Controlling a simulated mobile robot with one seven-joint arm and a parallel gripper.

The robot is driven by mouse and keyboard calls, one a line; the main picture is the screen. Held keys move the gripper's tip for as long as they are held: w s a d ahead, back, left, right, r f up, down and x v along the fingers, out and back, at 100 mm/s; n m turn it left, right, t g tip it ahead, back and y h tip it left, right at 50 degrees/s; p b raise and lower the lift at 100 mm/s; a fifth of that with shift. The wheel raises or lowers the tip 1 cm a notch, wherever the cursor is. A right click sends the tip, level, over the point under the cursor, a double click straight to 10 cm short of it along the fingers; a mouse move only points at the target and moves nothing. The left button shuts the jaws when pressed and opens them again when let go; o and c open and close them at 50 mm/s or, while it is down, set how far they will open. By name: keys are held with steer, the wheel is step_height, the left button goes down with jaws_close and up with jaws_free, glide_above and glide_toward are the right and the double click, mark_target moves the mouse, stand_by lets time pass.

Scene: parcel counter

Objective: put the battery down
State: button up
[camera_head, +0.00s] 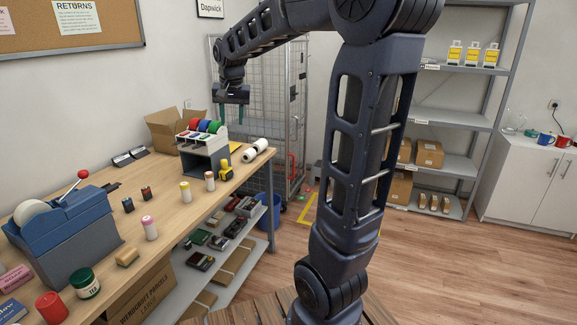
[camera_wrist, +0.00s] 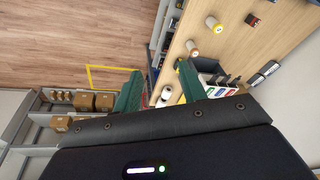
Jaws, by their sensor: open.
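Two small dark cylinders with coppery bands, which look like batteries, stand upright on the wooden counter (camera_head: 165,215). The nearer battery (camera_head: 128,205) is left of the farther battery (camera_head: 146,193). One battery also shows at the top of the wrist view (camera_wrist: 252,20). My gripper (camera_head: 229,113) is raised over the far end of the counter, above the roll dispenser (camera_head: 196,158) and well away from both batteries. In the wrist view its green fingers (camera_wrist: 161,88) are spread wide with nothing between them.
A blue tape machine (camera_head: 70,235) fills the counter's left end. Several small bottles stand along the front edge, one with a yellow cap (camera_head: 185,190). White rolls (camera_head: 255,150) lie at the far end. A wire cage trolley (camera_head: 285,110) stands behind.

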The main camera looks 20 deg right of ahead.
steer(key=s+d+f+n, duration=0.1)
steer(key=s+d+f, duration=0.1)
steer(key=s, duration=0.6)
steer(key=s+d+f+n+t, duration=0.1)
steer(key=s+d+f, duration=0.2)
steer(key=s, duration=0.6)
steer(key=s+d+f+n, duration=0.1)
steer(key=s+d, duration=0.3)
steer(key=s, duration=0.4)
steer(key=shift+s+d+f+t, duration=0.15)
steer(key=shift+f+t, duration=0.15)
steer(key=shift+f, duration=0.6)
